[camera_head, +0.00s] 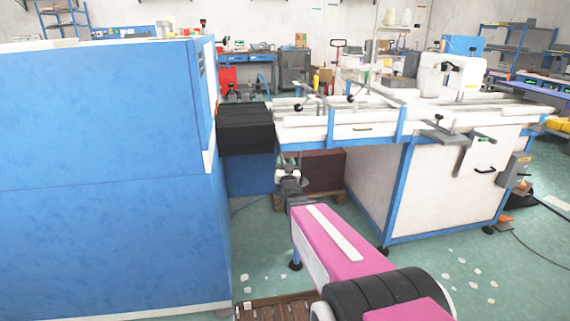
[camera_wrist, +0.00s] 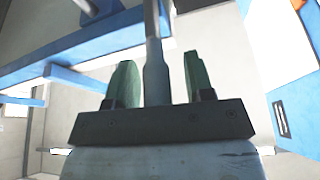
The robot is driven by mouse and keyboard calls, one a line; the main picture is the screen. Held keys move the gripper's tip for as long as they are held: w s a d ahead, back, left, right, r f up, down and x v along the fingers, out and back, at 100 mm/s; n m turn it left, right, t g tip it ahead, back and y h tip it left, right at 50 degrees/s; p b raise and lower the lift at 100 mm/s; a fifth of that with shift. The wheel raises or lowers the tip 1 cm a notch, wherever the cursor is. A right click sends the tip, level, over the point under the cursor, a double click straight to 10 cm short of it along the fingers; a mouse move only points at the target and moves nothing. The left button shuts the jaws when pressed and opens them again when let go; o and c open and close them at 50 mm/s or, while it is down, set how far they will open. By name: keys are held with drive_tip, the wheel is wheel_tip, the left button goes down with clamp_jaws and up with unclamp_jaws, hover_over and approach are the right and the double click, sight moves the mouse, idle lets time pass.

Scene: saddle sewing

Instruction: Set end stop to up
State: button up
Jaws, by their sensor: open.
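My gripper (camera_wrist: 160,78) shows in the wrist view with its two green fingers spread apart. A grey rod (camera_wrist: 154,70) runs up the picture between the fingers, with a gap on each side; I cannot tell whether it is the end stop or how deep between the fingers it lies. In the head view my gripper (camera_head: 288,160) is at the end of my pink arm, below the left front edge of the white-topped sewing table (camera_head: 361,130). Its fingers are too small to make out there. Bars with black knobs sit on the table's left part; I cannot tell which is the end stop.
A large blue cabinet (camera_head: 105,180) stands close on the left. A black block (camera_head: 245,130) is between it and the table. The table's blue frame (camera_head: 403,190) and white cabinet (camera_head: 455,185) are to the right of my arm. Blue beams (camera_wrist: 85,50) cross the upper wrist view.

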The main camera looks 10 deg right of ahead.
drive_tip(key=v, duration=1)
drive_tip(key=shift+s+f, duration=0.15)
drive_tip(key=shift+s, duration=0.25)
wheel_tip(320, 180, down, 13)
drive_tip(key=n+g+y, duration=0.1)
drive_tip(key=n+g, duration=0.1)
drive_tip(key=g, duration=0.9)
drive_tip(key=s+f+g, duration=0.3)
drive_tip(key=s+g, duration=0.8)
drive_tip(key=s, duration=0.1)
drive_tip(key=shift+f+n, duration=0.3)
drive_tip(key=shift+f, duration=0.05)
drive_tip(key=shift+d, duration=0.15)
